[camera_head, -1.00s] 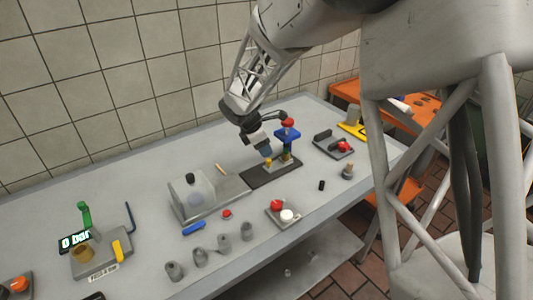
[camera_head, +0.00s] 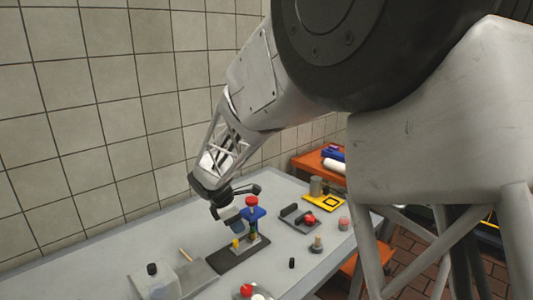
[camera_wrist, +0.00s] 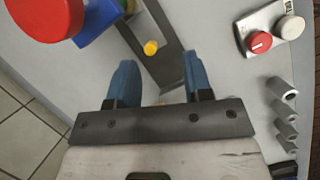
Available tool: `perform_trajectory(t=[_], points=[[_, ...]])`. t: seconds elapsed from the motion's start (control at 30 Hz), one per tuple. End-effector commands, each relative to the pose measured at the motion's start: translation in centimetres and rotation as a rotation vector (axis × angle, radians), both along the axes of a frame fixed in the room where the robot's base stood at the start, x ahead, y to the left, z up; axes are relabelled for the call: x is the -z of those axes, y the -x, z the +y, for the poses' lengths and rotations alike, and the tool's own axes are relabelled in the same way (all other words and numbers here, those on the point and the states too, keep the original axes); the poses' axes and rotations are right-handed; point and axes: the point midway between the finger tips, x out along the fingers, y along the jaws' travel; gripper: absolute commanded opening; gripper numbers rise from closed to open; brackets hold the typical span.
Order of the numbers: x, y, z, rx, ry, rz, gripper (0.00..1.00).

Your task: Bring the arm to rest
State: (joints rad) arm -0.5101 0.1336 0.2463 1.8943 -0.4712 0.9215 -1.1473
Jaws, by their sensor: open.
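My gripper (camera_wrist: 157,85) is open and empty in the wrist view, its two blue fingers apart. It hangs above the table beside a dark plate that carries a small press-like fixture. In the head view my gripper (camera_head: 228,214) is small and partly hidden by its own wrist. The fixture has a red knob (camera_head: 252,201), a blue block (camera_head: 254,214) and a small yellow peg (camera_head: 235,244). The wrist view also shows the red knob, large at the top left, and the yellow peg (camera_wrist: 151,47) just beyond my fingertips.
The grey table (camera_head: 95,255) is clear on its left. A box with a black knob (camera_head: 152,269) stands at front left. A tray with a red button (camera_head: 310,219), a yellow-based fixture (camera_head: 325,202) and an orange table (camera_head: 308,162) lie to the right. A tiled wall stands behind.

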Motion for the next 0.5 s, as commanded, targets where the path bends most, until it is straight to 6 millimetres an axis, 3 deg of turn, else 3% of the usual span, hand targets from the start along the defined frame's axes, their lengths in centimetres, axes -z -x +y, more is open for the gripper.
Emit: perform_trajectory(t=[0.5], points=[[-7.4,7.4,-12.0,0.499,-0.166,-0.115,0.46]])
